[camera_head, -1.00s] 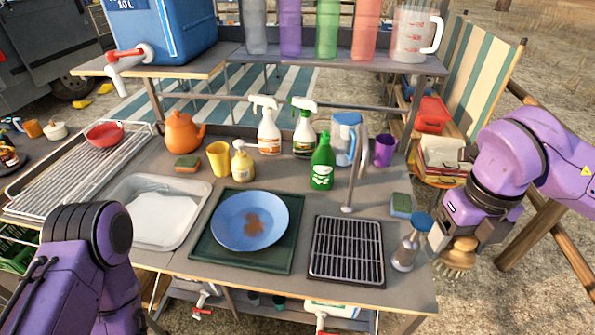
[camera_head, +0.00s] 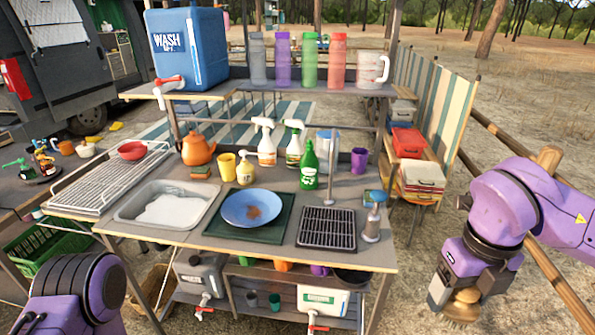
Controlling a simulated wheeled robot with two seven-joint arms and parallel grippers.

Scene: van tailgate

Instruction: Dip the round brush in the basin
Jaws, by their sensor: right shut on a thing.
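My right gripper (camera_head: 456,286) is at the lower right, off the table's right edge. It is shut on the round brush (camera_head: 461,306), which has a wooden body and pale bristles pointing down. The basin (camera_head: 128,214) is a white-rimmed tub set in the table's left part, with whitish suds or water (camera_head: 172,211) inside. The brush is far to the right of the basin and clear of the table. My left arm shows at the lower left; its gripper is out of the frame.
A blue plate (camera_head: 251,207) with a brown stain lies on a green mat between basin and black grate (camera_head: 327,228). Bottles and an orange teapot (camera_head: 198,147) stand behind. A wire rack (camera_head: 108,178) is left of the basin.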

